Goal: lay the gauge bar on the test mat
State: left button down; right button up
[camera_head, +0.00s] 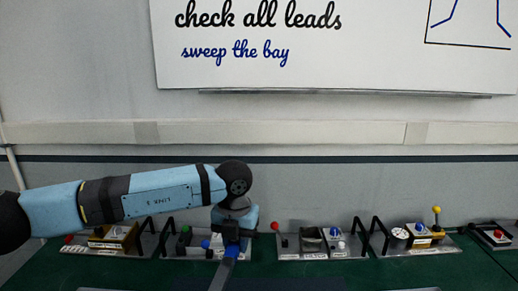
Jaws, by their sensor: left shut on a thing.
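My left gripper (231,238) hangs from the left arm over the green bench, in front of the row of trays. It is shut on the gauge bar, a grey bar (222,272) with a blue part near the jaws. The bar slants down and left toward the bottom edge of the view, where its near end is cut off or hard to make out. A dark flat patch (295,284) lies at the bottom edge, right of the bar; I cannot tell if it is the test mat. My right gripper is not in view.
Several grey trays with black handles line the back of the bench, holding small devices. One tray (318,254) has a red-knobbed lever (276,228); another has a yellow-knobbed lever (436,212). A whiteboard (350,60) hangs above. Green bench (470,272) shows bare at front right.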

pick_arm(q)
jog(key=s+a+f+m, duration=0.1)
jog(key=s+a+m, duration=0.1)
jog(key=a+m, duration=0.4)
jog(key=s+a+f+m, duration=0.2)
jog(key=a+m, duration=0.4)
jog(key=m, duration=1)
jog(key=s+a+f+m, duration=0.1)
jog(key=s+a+m, duration=0.3)
jog(key=a+m, duration=0.3)
jog(key=m, duration=0.4)
jog(key=shift+f+m, duration=0.3)
jog(key=shift+w+r, duration=0.1)
